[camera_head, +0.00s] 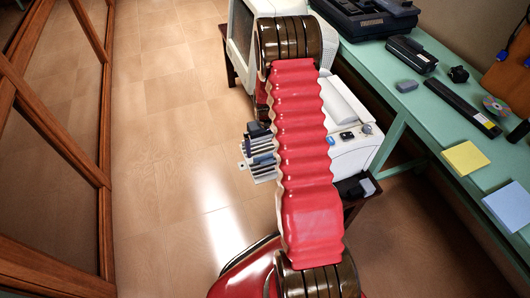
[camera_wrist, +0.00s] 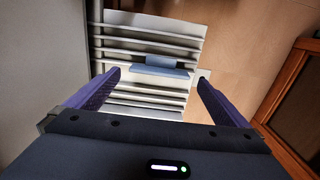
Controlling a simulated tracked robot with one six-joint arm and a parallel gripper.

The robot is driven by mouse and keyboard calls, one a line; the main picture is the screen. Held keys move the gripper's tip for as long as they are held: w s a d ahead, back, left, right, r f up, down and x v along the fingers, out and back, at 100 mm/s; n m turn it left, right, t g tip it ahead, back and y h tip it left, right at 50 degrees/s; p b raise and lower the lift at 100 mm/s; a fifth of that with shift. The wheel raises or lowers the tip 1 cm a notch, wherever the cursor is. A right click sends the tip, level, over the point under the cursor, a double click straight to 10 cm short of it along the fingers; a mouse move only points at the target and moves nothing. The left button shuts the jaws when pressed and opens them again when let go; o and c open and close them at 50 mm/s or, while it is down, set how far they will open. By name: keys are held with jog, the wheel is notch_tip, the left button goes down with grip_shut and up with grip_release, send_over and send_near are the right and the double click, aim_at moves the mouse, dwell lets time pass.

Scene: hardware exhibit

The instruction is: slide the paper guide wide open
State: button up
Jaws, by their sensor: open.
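The paper guide (camera_wrist: 150,69) is a small blue-grey piece lying across the pale slatted paper tray (camera_wrist: 118,40) in the wrist view. My gripper (camera_wrist: 159,79) is open, with one purple finger on each side of the guide's line. The fingers look apart from the guide, and nothing is between them. In the head view the slatted tray (camera_head: 262,172) sticks out left of the white printer (camera_head: 352,153). My red arm covers part of both there. Small dark blue parts show over the tray; I cannot tell whether they are my gripper or the guide.
A white monitor (camera_head: 243,30) stands behind the printer. A green table (camera_head: 408,102) with several items runs along the right. A wood-framed panel (camera_head: 105,150) stands at the left. The tiled floor (camera_head: 170,130) between is clear.

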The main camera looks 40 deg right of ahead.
aim_at(266, 157)
jog(key=shift+f, duration=1.65)
jog(key=shift+c, duration=0.3)
